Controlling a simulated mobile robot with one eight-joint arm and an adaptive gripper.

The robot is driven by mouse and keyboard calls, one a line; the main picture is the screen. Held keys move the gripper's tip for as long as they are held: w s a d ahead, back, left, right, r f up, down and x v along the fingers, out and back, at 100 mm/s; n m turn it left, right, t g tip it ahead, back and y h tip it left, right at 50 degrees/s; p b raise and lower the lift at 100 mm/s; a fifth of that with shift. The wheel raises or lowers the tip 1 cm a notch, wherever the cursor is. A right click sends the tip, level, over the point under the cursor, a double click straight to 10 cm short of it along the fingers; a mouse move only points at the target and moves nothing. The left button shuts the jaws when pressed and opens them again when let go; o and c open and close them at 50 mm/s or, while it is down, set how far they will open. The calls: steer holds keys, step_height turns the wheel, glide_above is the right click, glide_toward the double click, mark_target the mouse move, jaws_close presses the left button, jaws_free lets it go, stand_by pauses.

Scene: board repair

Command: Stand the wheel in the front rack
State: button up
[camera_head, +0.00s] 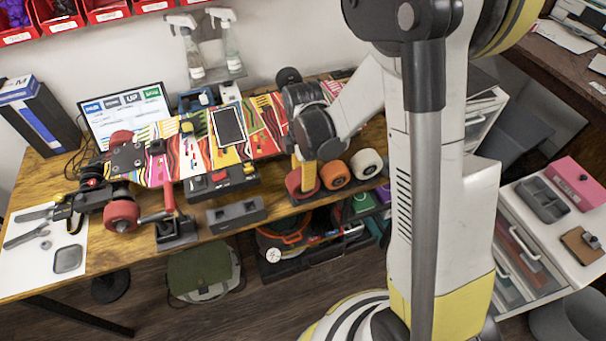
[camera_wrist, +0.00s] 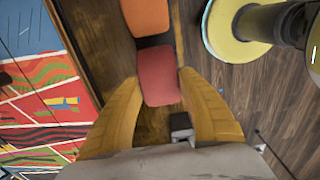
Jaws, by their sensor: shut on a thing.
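My gripper (camera_head: 303,178) is at the table's front edge, its yellow fingers on either side of a red wheel (camera_head: 296,187). The wrist view shows the same red wheel (camera_wrist: 158,76) between the fingertips of my gripper (camera_wrist: 160,84). An orange wheel (camera_head: 336,176) and a white wheel (camera_head: 367,163) stand upright to its right in a row. The orange wheel (camera_wrist: 145,16) is close beyond the red one. A dark grey rack (camera_head: 237,214) with empty slots sits left of the wheels at the front edge. What supports the red wheel is hidden.
A colourful upturned skateboard (camera_head: 170,165) spans the table (camera_head: 100,245), a large red wheel (camera_head: 121,215) at its left end. A red-handled tool (camera_head: 169,200) stands left of the rack.

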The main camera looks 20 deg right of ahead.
steer(key=o, duration=1.3)
steer(key=shift+c, duration=0.4)
steer(key=shift+c, duration=0.6)
steer(key=shift+r+p, duration=2.65)
steer(key=shift+r, duration=1.05)
